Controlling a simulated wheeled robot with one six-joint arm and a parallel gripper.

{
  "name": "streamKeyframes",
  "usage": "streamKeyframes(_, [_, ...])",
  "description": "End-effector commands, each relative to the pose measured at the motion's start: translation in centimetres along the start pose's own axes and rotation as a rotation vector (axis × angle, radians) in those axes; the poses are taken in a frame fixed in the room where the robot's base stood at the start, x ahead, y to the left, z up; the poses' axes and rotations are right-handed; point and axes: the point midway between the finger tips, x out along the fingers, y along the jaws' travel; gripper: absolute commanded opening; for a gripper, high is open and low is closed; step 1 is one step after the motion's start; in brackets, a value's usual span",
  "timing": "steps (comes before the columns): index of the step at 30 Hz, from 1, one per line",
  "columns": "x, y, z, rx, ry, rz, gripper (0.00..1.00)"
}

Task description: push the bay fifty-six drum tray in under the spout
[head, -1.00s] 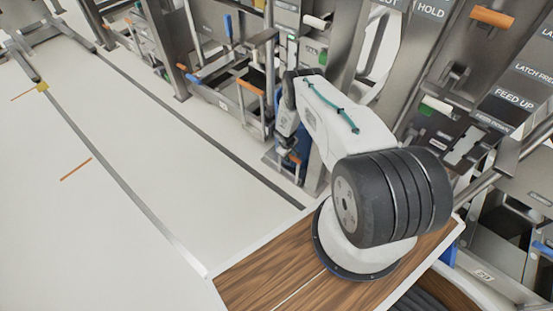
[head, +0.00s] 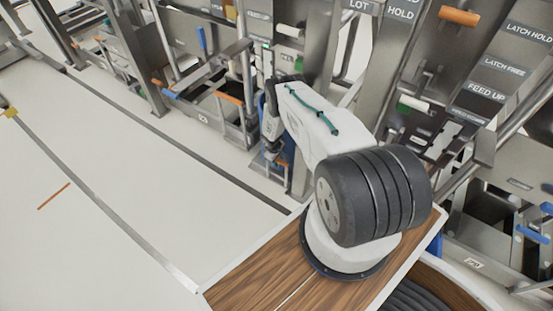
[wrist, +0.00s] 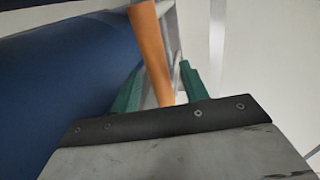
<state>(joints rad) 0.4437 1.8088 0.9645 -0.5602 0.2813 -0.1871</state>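In the wrist view the two green fingers of my gripper (wrist: 163,68) stand on either side of an orange handle bar (wrist: 152,45). A gap shows beside the bar, so the fingers look open around it. A large dark blue drum (wrist: 60,85) fills the left of that view, close to the left finger. In the head view my gripper (head: 272,156) is low at the bays, beyond my white arm, beside a sliver of the blue drum (head: 262,112). The tray under that drum is mostly hidden by my arm. I cannot read its bay number or see the spout.
A neighbouring tray frame (head: 215,112) with an orange handle and blue lever stands to the left. A steel post (head: 302,175) is close to my gripper. Panels with labels and an orange knob (head: 459,16) rise at right.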

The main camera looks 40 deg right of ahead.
Motion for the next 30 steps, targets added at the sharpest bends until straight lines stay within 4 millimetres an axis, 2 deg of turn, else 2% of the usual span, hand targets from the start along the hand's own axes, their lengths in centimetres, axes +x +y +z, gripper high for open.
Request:
streamKeyframes(5, [-0.2,0.1,0.0,0.001,0.001,0.001,0.44])
streamKeyframes(8, [-1.0,0.2,0.0,0.001,0.001,0.001,0.44])
streamKeyframes(15, [-4.7,0.2,-0.1,0.0,0.002,0.001,0.44])
streamKeyframes(21, [-7.1,0.1,0.0,0.0,0.0,0.001,0.44])
streamKeyframes(30, [-7.8,0.1,0.1,0.001,0.0,0.0,0.44])
